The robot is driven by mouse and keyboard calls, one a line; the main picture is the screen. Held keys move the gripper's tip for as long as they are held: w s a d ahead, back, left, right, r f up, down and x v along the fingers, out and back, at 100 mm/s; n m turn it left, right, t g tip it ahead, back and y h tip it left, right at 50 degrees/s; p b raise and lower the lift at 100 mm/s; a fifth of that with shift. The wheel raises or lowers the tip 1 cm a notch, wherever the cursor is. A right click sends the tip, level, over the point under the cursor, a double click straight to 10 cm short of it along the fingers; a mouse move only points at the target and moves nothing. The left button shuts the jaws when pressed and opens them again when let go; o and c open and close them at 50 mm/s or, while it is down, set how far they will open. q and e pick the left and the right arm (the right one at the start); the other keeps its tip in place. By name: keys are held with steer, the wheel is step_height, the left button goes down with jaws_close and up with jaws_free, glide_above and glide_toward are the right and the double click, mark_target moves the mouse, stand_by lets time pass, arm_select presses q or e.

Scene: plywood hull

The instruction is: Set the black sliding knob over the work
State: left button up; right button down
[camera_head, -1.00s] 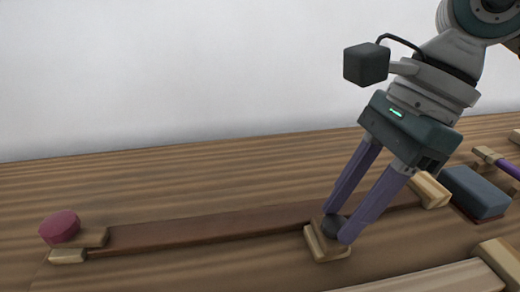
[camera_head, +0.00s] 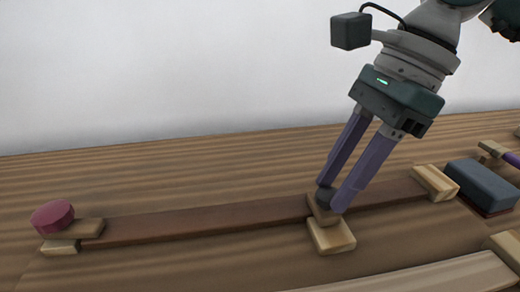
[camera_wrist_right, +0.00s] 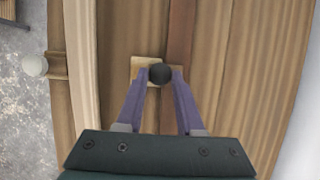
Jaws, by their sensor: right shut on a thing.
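The black knob (camera_head: 324,197) sits on a small pale wooden slide (camera_head: 318,213) at the long dark brown strip (camera_head: 220,221). My right gripper (camera_head: 332,202) is shut on this knob, its two purple fingers coming down tilted from the upper right. The slide's front wooden block (camera_head: 333,238) lies on the near side of the strip. The slide reaches back over the strip's width. In the right wrist view the knob (camera_wrist_right: 160,74) is between the fingertips, at the strip's edge (camera_wrist_right: 180,40).
A pink disc (camera_head: 53,215) on wooden blocks stands at the strip's left end. A wooden block (camera_head: 435,182) holds its right end. A dark grey block (camera_head: 482,186) lies farther right. A pale plank (camera_head: 440,274) lies in front.

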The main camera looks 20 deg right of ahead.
steer(key=c, duration=0.5)
jaws_free()
steer(key=shift+c, duration=0.2)
steer(key=v, duration=1)
